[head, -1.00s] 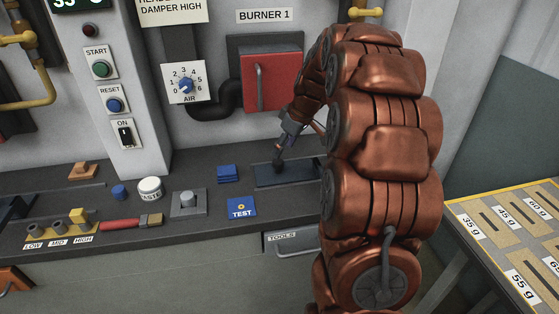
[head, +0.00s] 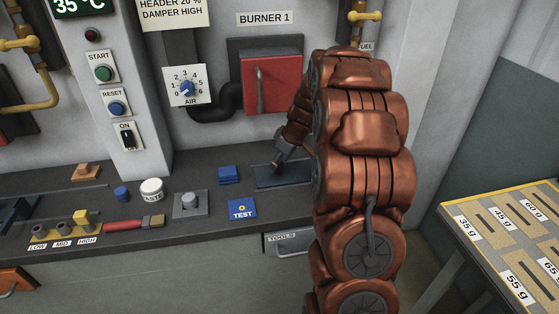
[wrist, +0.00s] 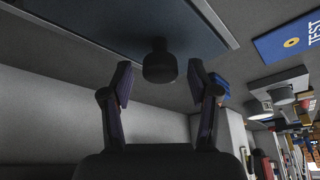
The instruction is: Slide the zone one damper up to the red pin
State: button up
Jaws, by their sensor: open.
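A dark round knob (wrist: 160,66) stands on a dark blue-grey plate (wrist: 120,22) in the wrist view; it may be the zone one damper, but no label on it is readable. The plate (head: 292,178) lies on the bench below the BURNER 1 sign in the head view. My gripper (wrist: 160,80) is open, with one finger on each side of the knob and a gap visible on both sides. In the head view my gripper (head: 280,157) is small and partly merges with the dark plate. My arm hides the plate's right end. I see no red pin.
A blue TEST card (head: 242,209), blue blocks (head: 229,175) and a grey knob on a square base (head: 190,202) are left of the plate. A red burner door (head: 272,82) is behind. A table with weight labels (head: 500,235) stands at right.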

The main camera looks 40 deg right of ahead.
grip_shut()
dwell(0.5)
